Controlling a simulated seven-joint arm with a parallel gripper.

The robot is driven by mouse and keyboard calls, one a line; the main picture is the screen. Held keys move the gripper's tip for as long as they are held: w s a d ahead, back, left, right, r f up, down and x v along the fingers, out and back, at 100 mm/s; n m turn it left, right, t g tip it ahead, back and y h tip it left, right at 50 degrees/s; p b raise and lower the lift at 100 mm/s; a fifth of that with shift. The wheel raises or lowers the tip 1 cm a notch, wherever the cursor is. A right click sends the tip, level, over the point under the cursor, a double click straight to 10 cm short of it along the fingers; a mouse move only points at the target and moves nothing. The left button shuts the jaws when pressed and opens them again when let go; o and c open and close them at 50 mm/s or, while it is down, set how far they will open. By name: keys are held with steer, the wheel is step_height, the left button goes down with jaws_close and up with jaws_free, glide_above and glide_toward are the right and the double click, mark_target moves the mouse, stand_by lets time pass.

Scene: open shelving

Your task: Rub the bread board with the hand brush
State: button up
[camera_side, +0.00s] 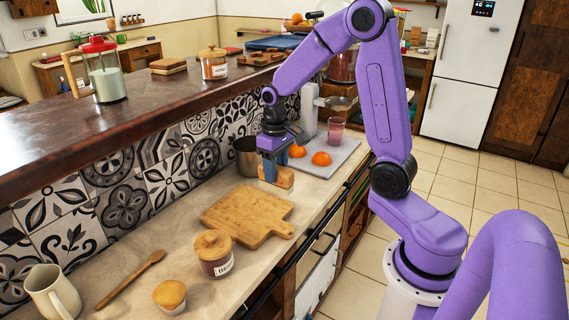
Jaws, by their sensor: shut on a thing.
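The bread board (247,215) is a light wooden board with a short handle at its right end. It lies flat on the counter in the middle of the view, and its top is bare. My gripper (275,165) points down just behind the board and is shut on the hand brush (282,179), a small wooden block-like piece. I cannot tell whether the brush touches the counter. The brush's bristles are not clear at this size.
A metal pot (246,157) and a grey tray (340,152) with two oranges and a pink glass (335,131) are behind. A tiled wall borders the left.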

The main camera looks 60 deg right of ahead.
mark_target(277, 190)
steer(key=shift+f, duration=3)
steer(key=shift+w+f, duration=0.35)
steer(key=shift+f, duration=0.25)
steer(key=shift+w+f, duration=0.15)
steer(key=shift+w, duration=1.35)
steer(key=shift+c, duration=0.5)
steer(key=shift+w, duration=3.45)
steer(key=shift+s, duration=5.35)
steer(key=shift+r, duration=4.1)
steer(key=shift+f, duration=0.1)
